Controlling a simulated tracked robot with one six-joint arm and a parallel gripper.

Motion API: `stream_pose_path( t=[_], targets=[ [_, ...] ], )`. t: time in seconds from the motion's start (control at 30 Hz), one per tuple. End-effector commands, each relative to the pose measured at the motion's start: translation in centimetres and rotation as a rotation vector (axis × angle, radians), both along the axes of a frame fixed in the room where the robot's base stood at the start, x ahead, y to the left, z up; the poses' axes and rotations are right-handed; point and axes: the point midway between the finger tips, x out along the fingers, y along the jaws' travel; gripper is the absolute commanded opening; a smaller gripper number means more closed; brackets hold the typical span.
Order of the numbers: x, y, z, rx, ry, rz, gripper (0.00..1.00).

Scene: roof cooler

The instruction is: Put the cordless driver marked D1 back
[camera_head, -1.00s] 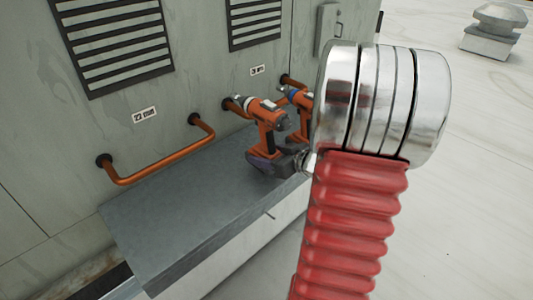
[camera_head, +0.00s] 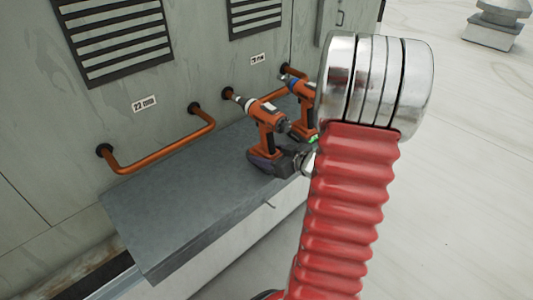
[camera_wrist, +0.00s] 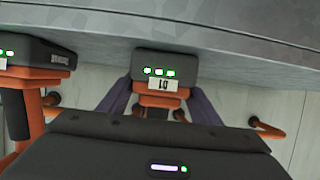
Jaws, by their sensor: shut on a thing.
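The orange and black cordless driver D1 (camera_head: 265,118) is upright over the grey ledge. In the wrist view its dark battery base (camera_wrist: 163,64) has green lights and an upside-down D1 label. My gripper (camera_wrist: 160,102) is shut on this driver, its purple fingers on either side of it. In the head view one purple finger shows at its base, and my red arm and silver wrist stand to the right. I cannot tell whether the base touches the ledge. A second orange driver (camera_head: 301,100), with a blue collar, is just behind and right, also in the wrist view (camera_wrist: 40,53).
The grey ledge (camera_head: 175,205) has free room on the left. Copper pipe handles (camera_head: 160,156) stick out from the grey wall, below a "22 mm" label (camera_head: 144,104) and louvred vents (camera_head: 118,42). The pale roof is open at the right, with a vent cap (camera_head: 495,25) far back.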

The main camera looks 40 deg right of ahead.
Motion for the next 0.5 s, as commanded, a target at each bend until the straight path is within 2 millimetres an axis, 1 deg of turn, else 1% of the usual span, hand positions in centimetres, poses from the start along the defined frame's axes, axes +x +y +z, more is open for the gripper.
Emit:
stream_pose_path(
  t=[0.03, 0.2, 0.3, 0.5],
  targets=[
    [0.00, 0.00, -0.06, 0.001, 0.000, 0.000, 0.59],
    [-0.01, -0.01, -0.04, 0.000, 0.000, 0.000, 0.71],
    [-0.01, -0.01, -0.04, 0.000, 0.000, 0.000, 0.76],
    [-0.01, -0.01, -0.02, 0.000, 0.000, 0.000, 0.76]
  ],
)
